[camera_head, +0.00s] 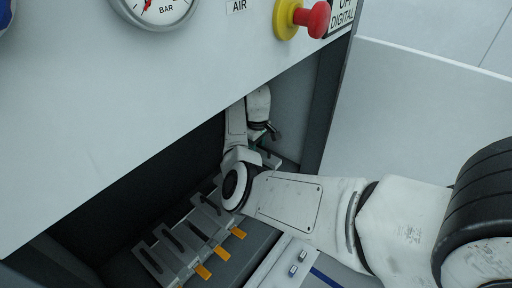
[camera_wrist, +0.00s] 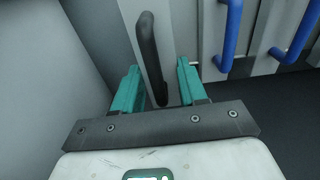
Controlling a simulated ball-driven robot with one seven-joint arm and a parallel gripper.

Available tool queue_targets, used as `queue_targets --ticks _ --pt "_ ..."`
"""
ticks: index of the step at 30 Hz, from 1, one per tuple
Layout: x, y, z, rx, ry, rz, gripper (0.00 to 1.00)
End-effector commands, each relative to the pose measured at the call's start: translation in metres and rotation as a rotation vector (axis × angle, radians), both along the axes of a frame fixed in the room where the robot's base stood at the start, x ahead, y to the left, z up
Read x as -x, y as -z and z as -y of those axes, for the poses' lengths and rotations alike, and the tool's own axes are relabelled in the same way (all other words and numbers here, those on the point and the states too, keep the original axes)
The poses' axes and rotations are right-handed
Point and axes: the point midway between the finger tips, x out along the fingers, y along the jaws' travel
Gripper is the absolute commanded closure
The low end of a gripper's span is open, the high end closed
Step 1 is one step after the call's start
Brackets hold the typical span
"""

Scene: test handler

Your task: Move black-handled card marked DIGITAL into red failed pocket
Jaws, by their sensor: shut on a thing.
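In the wrist view, a pale upright card (camera_wrist: 153,85) with a black handle (camera_wrist: 147,45) stands between the teal fingers of my gripper (camera_wrist: 158,66). My gripper is shut on this card. No DIGITAL marking on it can be read. In the head view, my arm reaches into the dark opening under the cabinet front, and my gripper (camera_head: 262,143) is small and mostly hidden there by the arm. No red pocket shows in either view.
Blue-handled cards (camera_wrist: 228,35) stand just right of my gripper. A slotted rack (camera_head: 155,262) with orange tabs lies in the opening's lower left. A grey wall (camera_wrist: 75,75) is close on the left. Above are the cabinet front (camera_head: 110,100) and a red knob (camera_head: 318,19).

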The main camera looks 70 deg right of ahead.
Motion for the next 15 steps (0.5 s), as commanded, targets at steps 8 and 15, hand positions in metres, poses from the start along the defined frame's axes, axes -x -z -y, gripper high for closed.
queue_targets --ticks 8,15 --pt "0.000 0.007 0.000 0.000 0.001 0.001 1.00" --pt "0.000 0.012 0.000 0.000 0.001 0.000 1.00"
